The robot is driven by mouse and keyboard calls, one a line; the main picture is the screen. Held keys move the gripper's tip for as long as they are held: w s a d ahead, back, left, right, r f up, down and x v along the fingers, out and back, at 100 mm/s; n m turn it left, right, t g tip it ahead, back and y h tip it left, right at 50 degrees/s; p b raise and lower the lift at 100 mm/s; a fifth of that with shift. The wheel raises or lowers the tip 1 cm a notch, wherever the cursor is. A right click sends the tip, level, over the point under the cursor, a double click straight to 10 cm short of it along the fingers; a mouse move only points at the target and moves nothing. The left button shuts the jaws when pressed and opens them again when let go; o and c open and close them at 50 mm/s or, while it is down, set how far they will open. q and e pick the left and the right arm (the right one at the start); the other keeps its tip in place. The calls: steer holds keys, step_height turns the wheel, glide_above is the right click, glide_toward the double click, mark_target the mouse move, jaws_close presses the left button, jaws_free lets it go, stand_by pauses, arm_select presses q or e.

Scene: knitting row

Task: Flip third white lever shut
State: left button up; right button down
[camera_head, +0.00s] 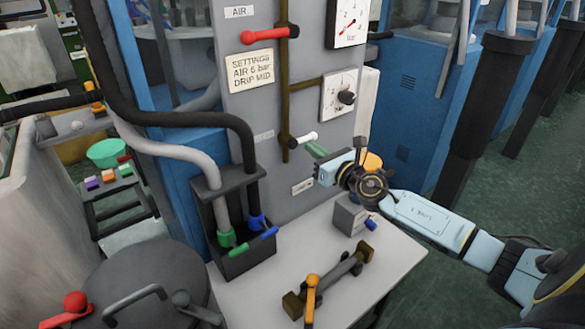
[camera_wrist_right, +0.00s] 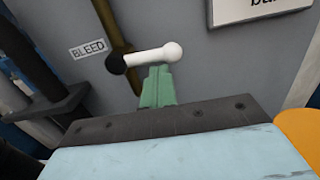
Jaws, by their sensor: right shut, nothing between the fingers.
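A white lever (camera_head: 305,139) with a dark pivot sits on a brown vertical pipe (camera_head: 285,100) on the grey panel. It points right, roughly horizontal with a slight upward tilt, and shows close up in the right wrist view (camera_wrist_right: 155,53). A BLEED label (camera_wrist_right: 87,49) is left of its pivot. My right gripper (camera_head: 313,148) is shut and empty. Its green fingertips (camera_wrist_right: 157,75) overlap the lower edge of the white handle in the wrist view; I cannot tell whether they touch. No other white lever on this panel is clear. My left gripper is not in view.
A red lever (camera_head: 265,35) is higher on the panel, with two gauges (camera_head: 340,95) to the right. Below, a table (camera_head: 235,300) bears a dark bin (camera_head: 245,258) with hoses, a grey box (camera_head: 348,217) and an orange-handled valve (camera_head: 311,290). Green floor is open at right.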

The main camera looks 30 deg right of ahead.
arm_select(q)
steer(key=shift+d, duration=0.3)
arm_select(e)
steer(key=shift+d+r+n, duration=0.1)
steer(key=shift+r+n, duration=0.1)
steer(key=shift+n, duration=0.3)
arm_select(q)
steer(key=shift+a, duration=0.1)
